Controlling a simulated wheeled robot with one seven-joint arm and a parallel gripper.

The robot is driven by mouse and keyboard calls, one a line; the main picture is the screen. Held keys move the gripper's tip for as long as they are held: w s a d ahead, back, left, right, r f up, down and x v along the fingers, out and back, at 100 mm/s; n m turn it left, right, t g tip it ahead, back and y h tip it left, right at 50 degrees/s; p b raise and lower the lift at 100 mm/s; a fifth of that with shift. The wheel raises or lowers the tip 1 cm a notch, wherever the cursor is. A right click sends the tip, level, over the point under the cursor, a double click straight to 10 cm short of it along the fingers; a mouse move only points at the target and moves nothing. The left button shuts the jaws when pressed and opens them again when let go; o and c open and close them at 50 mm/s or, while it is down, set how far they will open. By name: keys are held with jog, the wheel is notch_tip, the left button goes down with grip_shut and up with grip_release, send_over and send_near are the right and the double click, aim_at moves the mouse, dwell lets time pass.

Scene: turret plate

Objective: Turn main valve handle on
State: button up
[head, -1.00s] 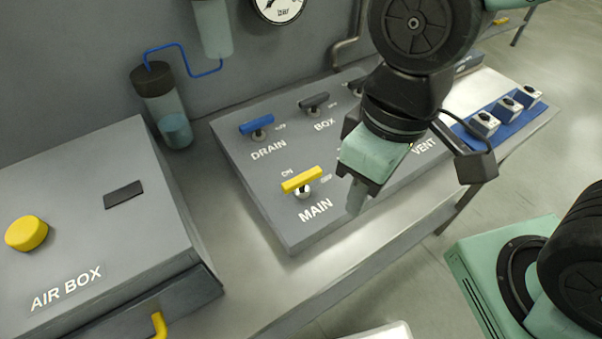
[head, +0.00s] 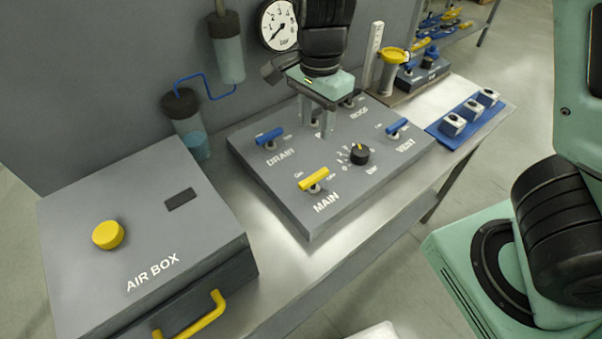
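The yellow MAIN valve handle (head: 313,179) sits on the front left of the grey valve panel (head: 285,188). It lies crosswise above its round stem, its right end pointing farther back. Small labels flank it, with the MAIN lettering in front. My gripper (head: 317,130) points down over the back middle of the panel, behind and apart from the yellow handle. Its two fingers are spread and hold nothing that I can see. They hide most of the BOX valve area, so I cannot tell whether they touch anything there.
A blue DRAIN handle (head: 269,136) is left of my gripper. A black knob (head: 360,154) and blue VENT handle (head: 397,125) are to the right. The air box (head: 150,245) stands at front left. A gauge (head: 279,26) hangs behind. The space above the MAIN handle is clear.

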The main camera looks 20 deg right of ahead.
aim_at(312, 177)
jog(key=shift+m, duration=0.5)
jog(key=f, duration=1.1)
jog(key=f+b, duration=0.1)
jog(key=f, duration=0.5)
jog(key=shift+w, duration=0.4)
jog(key=shift+d+r, duration=0.1)
grip_shut()
